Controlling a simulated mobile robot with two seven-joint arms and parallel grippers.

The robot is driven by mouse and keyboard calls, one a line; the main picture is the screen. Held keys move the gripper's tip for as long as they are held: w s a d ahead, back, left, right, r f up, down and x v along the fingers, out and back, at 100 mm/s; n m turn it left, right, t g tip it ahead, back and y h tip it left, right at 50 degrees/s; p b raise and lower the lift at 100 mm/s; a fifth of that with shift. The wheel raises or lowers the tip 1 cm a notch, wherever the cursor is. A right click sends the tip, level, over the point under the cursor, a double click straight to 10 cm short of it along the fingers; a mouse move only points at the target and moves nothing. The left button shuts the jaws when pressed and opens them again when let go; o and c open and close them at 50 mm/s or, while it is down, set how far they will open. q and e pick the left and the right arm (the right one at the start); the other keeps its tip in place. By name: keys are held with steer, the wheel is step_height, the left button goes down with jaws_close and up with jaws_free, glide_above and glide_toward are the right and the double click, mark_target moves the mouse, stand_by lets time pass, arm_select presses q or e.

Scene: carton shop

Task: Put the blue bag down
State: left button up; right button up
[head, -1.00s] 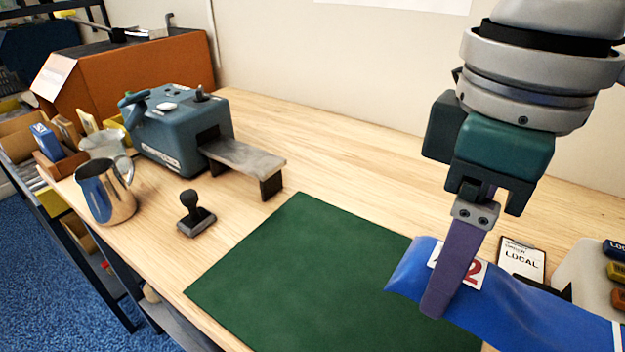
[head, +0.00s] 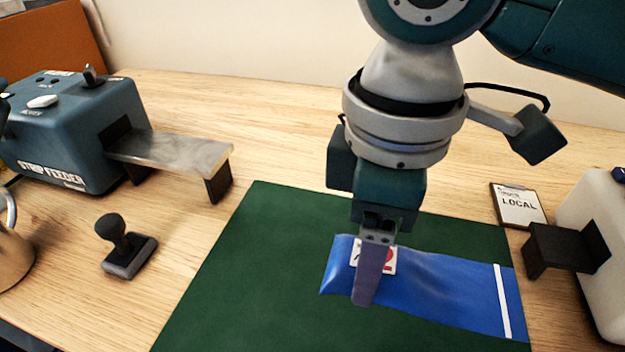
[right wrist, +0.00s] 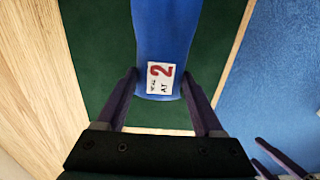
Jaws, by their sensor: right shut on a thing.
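The blue bag (head: 440,285) has a white label with a red 2 at its left end and a white stripe near its right end. My right gripper (head: 368,300) is shut on the labelled end, its fingers pointing down. The bag lies across the view of the green mat (head: 230,290); I cannot tell if it touches. In the right wrist view the bag (right wrist: 166,35) runs away between the fingers (right wrist: 165,90). My left gripper (right wrist: 256,150) seems to show at the lower right corner there, fingers apart and empty; it is outside the head view.
A strip feeder (head: 75,130) with a grey ledge stands at the left. A stamp (head: 124,248) stands left of the mat. A LOCAL card (head: 518,206) and a pale holder with a dark bracket (head: 560,248) are at the right. The mat's left part is clear.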

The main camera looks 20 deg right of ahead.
steer(key=shift+f+b, duration=0.6)
steer(key=shift+f, duration=3)
steer(key=shift+f, duration=0.2)
steer(key=o, duration=1.4)
